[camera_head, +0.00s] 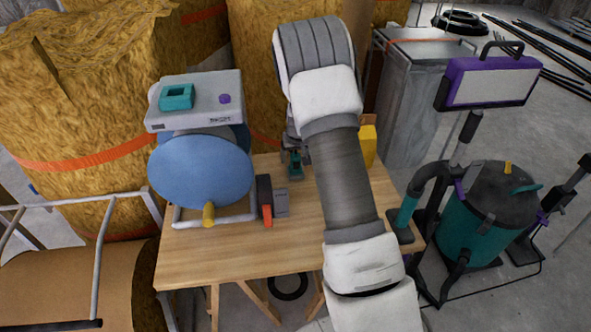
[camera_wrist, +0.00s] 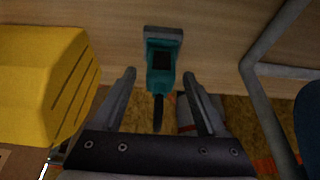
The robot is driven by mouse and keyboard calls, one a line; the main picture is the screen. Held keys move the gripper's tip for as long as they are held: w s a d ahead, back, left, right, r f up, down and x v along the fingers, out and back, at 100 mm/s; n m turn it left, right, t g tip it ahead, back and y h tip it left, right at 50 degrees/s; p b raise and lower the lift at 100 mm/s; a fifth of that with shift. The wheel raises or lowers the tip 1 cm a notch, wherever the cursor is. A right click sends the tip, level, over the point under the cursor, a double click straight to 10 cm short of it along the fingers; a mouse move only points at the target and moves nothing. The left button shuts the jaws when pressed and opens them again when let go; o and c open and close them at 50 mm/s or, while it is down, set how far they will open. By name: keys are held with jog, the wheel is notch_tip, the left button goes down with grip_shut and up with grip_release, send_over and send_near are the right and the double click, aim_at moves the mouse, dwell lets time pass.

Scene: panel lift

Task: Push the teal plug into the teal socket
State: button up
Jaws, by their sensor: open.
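The teal plug (camera_head: 294,165) is on the wooden table, just left of my arm in the head view. In the wrist view the teal plug (camera_wrist: 157,85) shows a dark recess, a grey end and a dark cable. My gripper (camera_wrist: 159,75) is open, with one finger on each side of the plug in that view. Whether the fingers touch it I cannot tell. In the head view my gripper (camera_head: 291,148) is partly hidden by my arm. The teal socket (camera_head: 177,97) sits on top of a light grey box (camera_head: 195,118), left of my gripper.
A blue round body (camera_head: 203,170) on a grey tube frame is under the box. A yellow block (camera_head: 368,146) stands right of my arm and fills the wrist view's left (camera_wrist: 40,85). A red and dark tool (camera_head: 266,200) lies mid-table. The table's front (camera_head: 240,260) is clear.

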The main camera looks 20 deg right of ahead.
grip_shut()
jog(key=shift+r, duration=0.1)
jog(key=shift+r+p, duration=0.35)
jog(key=shift+r, duration=0.25)
notch_tip(320, 180, up, 3)
jog(key=shift+f+p, duration=0.1)
jog(key=shift+p, duration=0.5)
jog(key=s+d+r+p, duration=0.2)
jog(key=s+d+r, duration=0.4)
jog(key=d, duration=0.3)
jog(key=shift+s+d+r, duration=0.25)
jog(key=shift+s+r, duration=0.15)
jog(key=shift+s, duration=0.05)
jog(key=shift+a, duration=0.1)
